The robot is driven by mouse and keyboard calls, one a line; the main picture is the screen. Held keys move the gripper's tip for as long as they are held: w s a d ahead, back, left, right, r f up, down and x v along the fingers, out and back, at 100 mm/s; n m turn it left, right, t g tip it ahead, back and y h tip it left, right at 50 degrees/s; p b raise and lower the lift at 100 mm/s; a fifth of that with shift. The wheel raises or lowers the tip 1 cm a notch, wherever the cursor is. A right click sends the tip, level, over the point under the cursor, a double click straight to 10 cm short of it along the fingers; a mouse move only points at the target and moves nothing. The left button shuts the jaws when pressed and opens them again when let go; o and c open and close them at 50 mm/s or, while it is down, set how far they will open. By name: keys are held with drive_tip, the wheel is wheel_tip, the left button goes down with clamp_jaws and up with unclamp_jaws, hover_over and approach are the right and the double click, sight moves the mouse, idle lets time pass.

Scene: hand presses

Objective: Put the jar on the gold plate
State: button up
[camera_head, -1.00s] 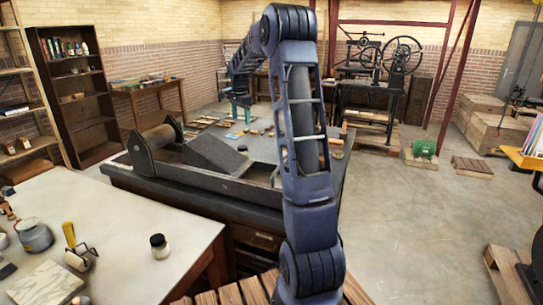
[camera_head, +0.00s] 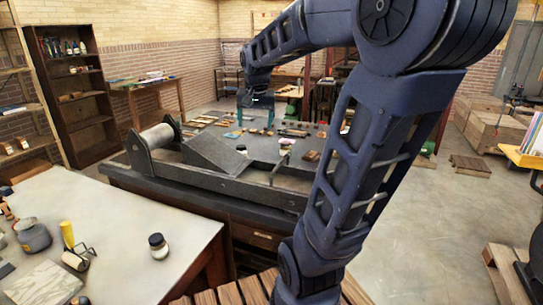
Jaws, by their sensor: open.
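My gripper (camera_head: 256,118) hangs over the far part of the dark press table (camera_head: 125,182), open, with nothing visible in it. A small jar with a dark lid and pale body (camera_head: 158,246) stands upright on the white table (camera_head: 190,225) in the near left, far from my gripper. Another small pale jar-like thing with a dark top (camera_head: 286,146) stands on the dark table, to the right of and nearer than my gripper. I cannot make out a gold plate for certain; my arm hides the right part of the dark table.
A black press bed with a roller (camera_head: 158,143) fills the near side of the dark table. Several small flat pieces lie beyond it. A grey pot (camera_head: 33,236) and a yellow-handled brayer (camera_head: 69,238) stand on the white table.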

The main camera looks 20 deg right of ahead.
drive_tip(key=s+f+n, duration=0.2)
drive_tip(key=s, duration=0.5)
drive_tip(key=s+f+n+t, duration=0.1)
drive_tip(key=s+f+n, duration=0.1)
drive_tip(key=s, duration=0.6)
drive_tip(key=shift+a+f+n, duration=0.25)
drive_tip(key=shift+f+n, duration=0.05)
drive_tip(key=shift+f, duration=0.55)
